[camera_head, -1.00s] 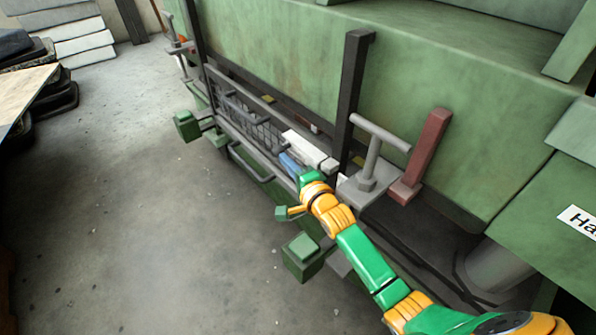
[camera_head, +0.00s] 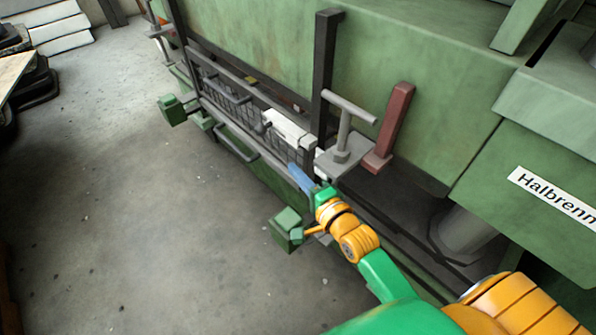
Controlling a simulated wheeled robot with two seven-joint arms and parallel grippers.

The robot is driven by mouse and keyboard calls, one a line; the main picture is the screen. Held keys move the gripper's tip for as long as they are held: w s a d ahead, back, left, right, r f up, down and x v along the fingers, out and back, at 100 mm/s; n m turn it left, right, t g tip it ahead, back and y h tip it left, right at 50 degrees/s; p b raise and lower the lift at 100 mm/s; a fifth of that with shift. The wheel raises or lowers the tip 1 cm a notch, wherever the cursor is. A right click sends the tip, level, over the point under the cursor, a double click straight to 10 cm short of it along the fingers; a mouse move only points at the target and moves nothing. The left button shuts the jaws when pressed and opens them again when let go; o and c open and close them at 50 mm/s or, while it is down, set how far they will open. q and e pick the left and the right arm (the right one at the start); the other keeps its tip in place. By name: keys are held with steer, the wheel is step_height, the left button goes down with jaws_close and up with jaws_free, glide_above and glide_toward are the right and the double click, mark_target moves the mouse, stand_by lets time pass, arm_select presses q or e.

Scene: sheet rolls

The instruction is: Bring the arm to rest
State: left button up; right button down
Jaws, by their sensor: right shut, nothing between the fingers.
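My right arm (camera_head: 382,272), green and orange, comes in from the lower right. Its right gripper (camera_head: 300,178) shows as a blue-tipped end low beside the machine's front rail, near the grey T-handle. It looks shut with nothing visible in it, though the fingertips are small. I cannot tell whether it touches the rail. My left gripper is not in view.
The green machine (camera_head: 430,110) fills the right and back. On its front are a mesh basket (camera_head: 232,103), a grey T-handle (camera_head: 345,128), a red lever (camera_head: 391,125) and green blocks (camera_head: 287,229). Concrete floor (camera_head: 120,220) at left is clear.

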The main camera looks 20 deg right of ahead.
steer(key=shift+s, duration=0.1)
stand_by(0.4)
steer(key=s+d+f+n+g+h+p, duration=0.1)
steer(key=s+f+n+g+p, duration=0.25)
steer(key=s+f, duration=0.45)
steer(key=s+f+n+g+h+p, duration=0.1)
steer(key=s+f+n+g+p, duration=0.3)
steer(key=f, duration=0.7)
steer(key=s+f+n+g+p, duration=0.1)
steer(key=s+f+n+g, duration=0.3)
steer(key=s, duration=0.8)
steer(key=s+d+f+n+g+p, duration=0.1)
steer(key=s+f+n+g, duration=0.3)
steer(key=s+n, duration=0.3)
steer(key=s+f, duration=0.1)
steer(key=s, duration=0.4)
steer(key=shift+s+f+h, duration=0.15)
steer(key=shift+f+h, duration=0.1)
steer(key=shift+h, duration=0.05)
